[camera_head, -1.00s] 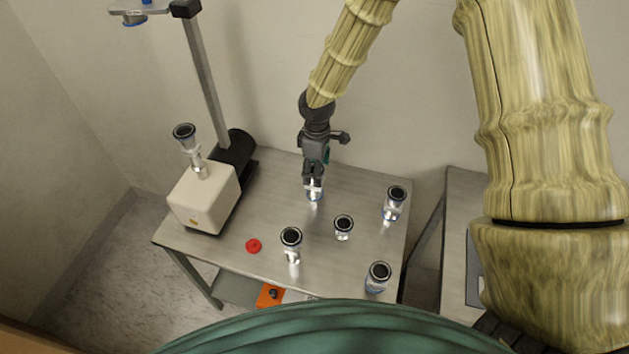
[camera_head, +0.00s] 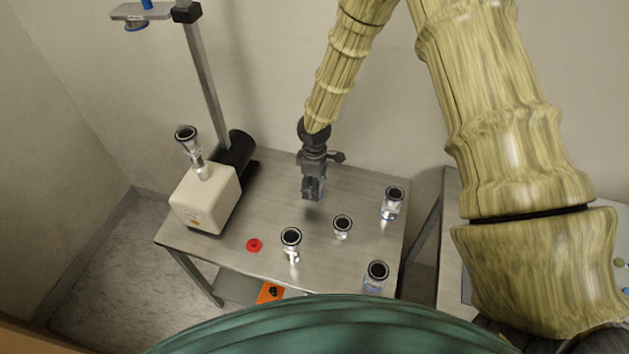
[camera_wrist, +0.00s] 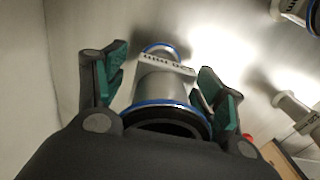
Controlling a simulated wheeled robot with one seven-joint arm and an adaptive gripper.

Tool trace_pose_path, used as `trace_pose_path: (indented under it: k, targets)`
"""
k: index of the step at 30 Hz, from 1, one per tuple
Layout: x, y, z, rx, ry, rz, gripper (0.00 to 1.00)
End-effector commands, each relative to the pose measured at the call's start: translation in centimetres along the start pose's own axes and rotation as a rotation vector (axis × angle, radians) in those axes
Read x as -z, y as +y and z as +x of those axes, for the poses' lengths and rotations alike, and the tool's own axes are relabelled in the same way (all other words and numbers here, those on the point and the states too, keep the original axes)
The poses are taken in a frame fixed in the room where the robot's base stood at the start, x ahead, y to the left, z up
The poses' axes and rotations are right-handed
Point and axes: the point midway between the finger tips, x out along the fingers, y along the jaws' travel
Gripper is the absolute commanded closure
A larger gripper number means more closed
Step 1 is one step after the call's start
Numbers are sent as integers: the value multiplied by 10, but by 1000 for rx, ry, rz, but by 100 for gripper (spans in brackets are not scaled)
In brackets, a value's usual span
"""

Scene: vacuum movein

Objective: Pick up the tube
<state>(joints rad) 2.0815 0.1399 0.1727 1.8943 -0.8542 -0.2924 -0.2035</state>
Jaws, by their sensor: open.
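My gripper (camera_head: 312,192) points down over the back middle of the grey table. In the wrist view my gripper (camera_wrist: 160,85) is open, its green-padded fingers on either side of a silver tube (camera_wrist: 158,84) with blue rings and a dark open end facing me. I cannot tell whether the pads touch it. In the head view the gripper almost wholly hides this tube. Similar tubes stand upright on the table: one at front middle (camera_head: 291,238), one near the centre (camera_head: 342,226), one at right (camera_head: 391,203) and one at front right (camera_head: 377,275).
A cream box (camera_head: 205,198) with another vessel (camera_head: 187,138) on top stands at the table's left, beside a tall metal post (camera_head: 205,80). A red flat piece (camera_head: 254,245) lies near the front. The wall is close behind the table.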

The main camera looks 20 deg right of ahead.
Motion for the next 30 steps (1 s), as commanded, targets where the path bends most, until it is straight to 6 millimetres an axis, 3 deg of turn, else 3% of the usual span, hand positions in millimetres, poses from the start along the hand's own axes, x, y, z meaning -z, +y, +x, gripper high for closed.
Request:
trace_pose_path:
  k: [6,14,30]
  targets:
    - [0,0,0,0,0,0,30]
    - [0,0,0,0,0,0,73]
    - [0,0,-2,0,1,1,76]
